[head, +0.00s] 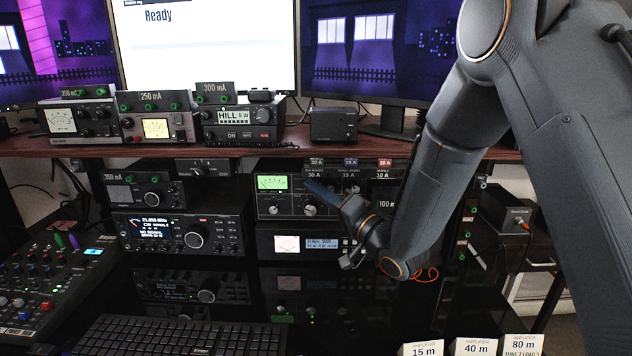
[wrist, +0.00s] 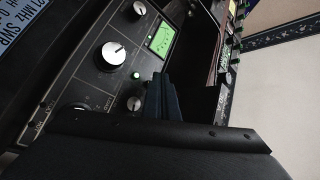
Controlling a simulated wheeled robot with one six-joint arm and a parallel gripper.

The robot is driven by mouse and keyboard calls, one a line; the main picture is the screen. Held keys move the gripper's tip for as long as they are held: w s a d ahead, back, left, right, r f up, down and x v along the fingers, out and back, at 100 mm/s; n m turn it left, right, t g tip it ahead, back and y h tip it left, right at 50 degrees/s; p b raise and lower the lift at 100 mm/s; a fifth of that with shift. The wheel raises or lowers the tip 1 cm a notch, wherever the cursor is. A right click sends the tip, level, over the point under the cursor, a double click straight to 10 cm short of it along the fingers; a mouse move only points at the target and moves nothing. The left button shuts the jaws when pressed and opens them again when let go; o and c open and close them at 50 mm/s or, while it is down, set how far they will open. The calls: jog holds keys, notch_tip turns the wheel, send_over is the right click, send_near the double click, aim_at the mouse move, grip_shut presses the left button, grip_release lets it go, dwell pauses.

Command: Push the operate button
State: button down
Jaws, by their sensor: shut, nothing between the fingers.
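My gripper (head: 312,186) is shut and empty, its dark blue fingers pointing left in front of the black tuner panel (head: 264,208) with the green-lit meter (head: 272,182). The large knob (wrist: 112,54) and the meter (wrist: 160,38) show clear of the fingers. I cannot read a label marking the operate button, so I cannot pick it out; the fingers hide part of the panel.
Below stands a unit with a blue display (head: 322,243); a transceiver (head: 180,234) is to its left. A wooden shelf (head: 150,150) with more radios lies above. A mixer (head: 45,280) and keyboard (head: 185,336) occupy the front. Glossy black desk around the keyboard is mostly bare.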

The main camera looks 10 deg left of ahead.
jog(key=shift+w, duration=0.35)
jog(key=shift+w+a, duration=0.1)
dwell(0.4)
jog(key=shift+s, duration=0.6)
jog(key=s+d+p, duration=0.1)
jog(key=s+p, duration=0.1)
jog(key=s, duration=0.3)
jog(key=shift+s+d, duration=0.35)
jog(key=shift+s, duration=0.05)
